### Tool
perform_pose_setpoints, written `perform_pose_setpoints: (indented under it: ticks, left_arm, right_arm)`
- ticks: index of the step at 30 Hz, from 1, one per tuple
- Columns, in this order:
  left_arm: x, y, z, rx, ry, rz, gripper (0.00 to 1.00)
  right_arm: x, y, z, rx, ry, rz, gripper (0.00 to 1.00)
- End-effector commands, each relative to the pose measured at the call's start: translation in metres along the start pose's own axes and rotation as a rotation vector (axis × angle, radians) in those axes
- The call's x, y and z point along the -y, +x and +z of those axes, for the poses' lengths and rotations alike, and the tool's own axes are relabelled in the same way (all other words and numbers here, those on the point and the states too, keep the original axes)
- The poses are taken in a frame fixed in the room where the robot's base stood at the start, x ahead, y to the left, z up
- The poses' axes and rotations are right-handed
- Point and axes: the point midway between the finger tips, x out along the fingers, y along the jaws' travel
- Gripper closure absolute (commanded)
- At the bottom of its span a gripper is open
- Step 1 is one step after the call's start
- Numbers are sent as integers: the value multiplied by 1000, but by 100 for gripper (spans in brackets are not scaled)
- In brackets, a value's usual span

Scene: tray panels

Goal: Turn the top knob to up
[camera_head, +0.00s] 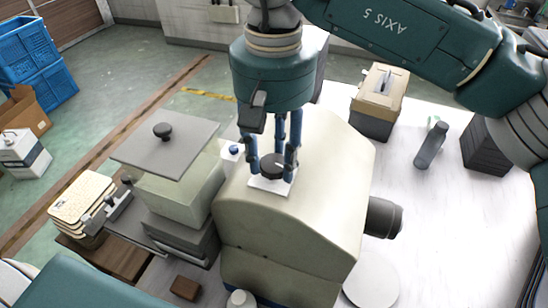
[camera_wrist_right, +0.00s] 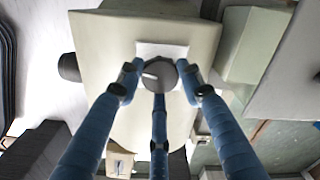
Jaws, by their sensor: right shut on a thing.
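The top knob (camera_head: 270,166) is a dark round dial with a white mark. It sits on a white square plate (camera_head: 270,187) on top of a cream machine housing (camera_head: 330,185). My right gripper (camera_head: 272,160) comes down from above, with its blue fingers around the knob and shut on it. In the right wrist view the knob (camera_wrist_right: 162,76) lies between the fingertips (camera_wrist_right: 159,95), and its white mark points left. In the head view the mark points to the right. My left arm shows only as a teal link at the lower left; its gripper is out of view.
A glass-sided box with a grey lid (camera_head: 165,150) stands left of the housing. A dark cylinder (camera_head: 383,217) sticks out of its right side. A tan-topped box (camera_head: 378,95) and a grey bottle-like object (camera_head: 431,145) stand on the white table (camera_head: 440,225), which has free room at right.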

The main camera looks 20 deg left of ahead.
Motion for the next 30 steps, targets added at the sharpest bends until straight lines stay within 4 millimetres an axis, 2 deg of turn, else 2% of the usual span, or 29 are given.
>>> perform_pose_setpoints:
  ticks: [1,9,30]
  left_arm:
    - [0,7,1,0,0,0,60]
    - [0,23,2,-1,0,-1,60]
    - [0,50,4,-2,0,-1,60]
  right_arm:
    - [0,2,-1,-4,41,-1,89]
    - [0,1,-1,-4,297,-2,89]
    - [0,-1,-1,-5,962,-3,89]
